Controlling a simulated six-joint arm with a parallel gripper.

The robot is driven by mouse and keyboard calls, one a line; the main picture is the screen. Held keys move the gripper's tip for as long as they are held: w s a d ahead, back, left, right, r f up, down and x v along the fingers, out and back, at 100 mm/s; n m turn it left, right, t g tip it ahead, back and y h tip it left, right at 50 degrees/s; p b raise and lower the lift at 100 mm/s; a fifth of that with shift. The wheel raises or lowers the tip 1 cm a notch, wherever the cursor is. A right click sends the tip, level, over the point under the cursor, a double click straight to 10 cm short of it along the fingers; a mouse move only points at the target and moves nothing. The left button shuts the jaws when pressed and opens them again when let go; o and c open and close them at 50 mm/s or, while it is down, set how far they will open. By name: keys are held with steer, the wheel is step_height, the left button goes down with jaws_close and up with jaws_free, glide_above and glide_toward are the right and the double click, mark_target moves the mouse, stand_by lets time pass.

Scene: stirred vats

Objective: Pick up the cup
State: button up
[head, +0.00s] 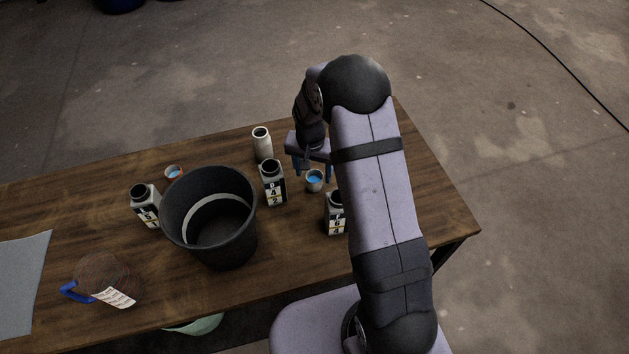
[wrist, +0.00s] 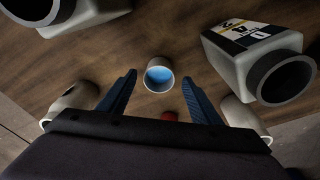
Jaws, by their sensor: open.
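A small pale cup (head: 315,187) with blue contents stands upright on the wooden table, among the bottles. In the wrist view the cup (wrist: 158,87) shows near the middle, its blue inside facing me. My gripper (head: 312,172) is open, pointing down just above and behind the cup in the head view. In the wrist view my gripper (wrist: 159,78) has one blue finger on each side of the cup's image, with nothing between them held. I cannot tell how high the fingertips are above it.
A white round bottle (head: 262,143) stands behind. A large black bucket (head: 210,238) and a jug (head: 108,280) are left. The table's right end is clear.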

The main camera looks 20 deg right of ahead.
mark_target(315, 179)
steer(key=shift+w+d+f+p, duration=0.1)
steer(key=shift+f+p, duration=0.3)
steer(key=shift+f, duration=0.7)
steer(key=shift+w+d+f+p, duration=0.1)
steer(key=shift+f+p, duration=0.3)
steer(key=shift+f, duration=0.7)
steer(key=shift+c, duration=0.5)
steer(key=c, duration=1)
